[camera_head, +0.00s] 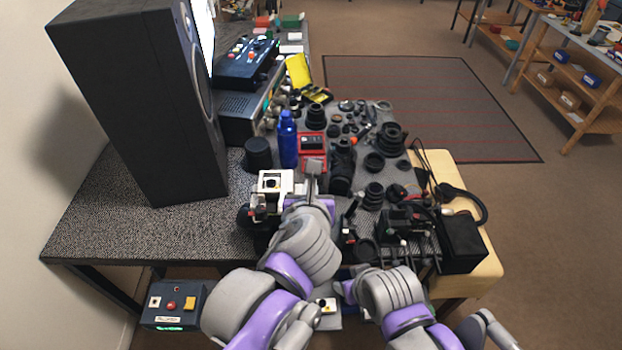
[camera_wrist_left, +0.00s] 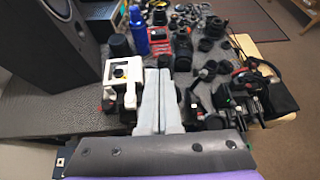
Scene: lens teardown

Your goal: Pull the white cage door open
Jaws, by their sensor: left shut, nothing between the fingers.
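The white cage (camera_head: 275,181) stands on the table left of my left gripper, with a yellow and black part inside its square frame. It also shows in the left wrist view (camera_wrist_left: 122,66), just left of the fingers. I cannot tell which part of it is the door or whether that is open. My left gripper (camera_head: 314,166) is shut and empty, its two grey fingers pressed together; they also show in the left wrist view (camera_wrist_left: 158,85). The fingers appear beside the cage, with no clear contact. My right arm is low in the head view; its fingers do not show.
A large black speaker (camera_head: 140,100) stands at the left. A blue bottle (camera_head: 288,140) and a red case (camera_head: 312,142) are behind the cage. Several black lenses (camera_head: 341,165) and rings crowd the right side. The grey table (camera_head: 130,230) is bare at front left.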

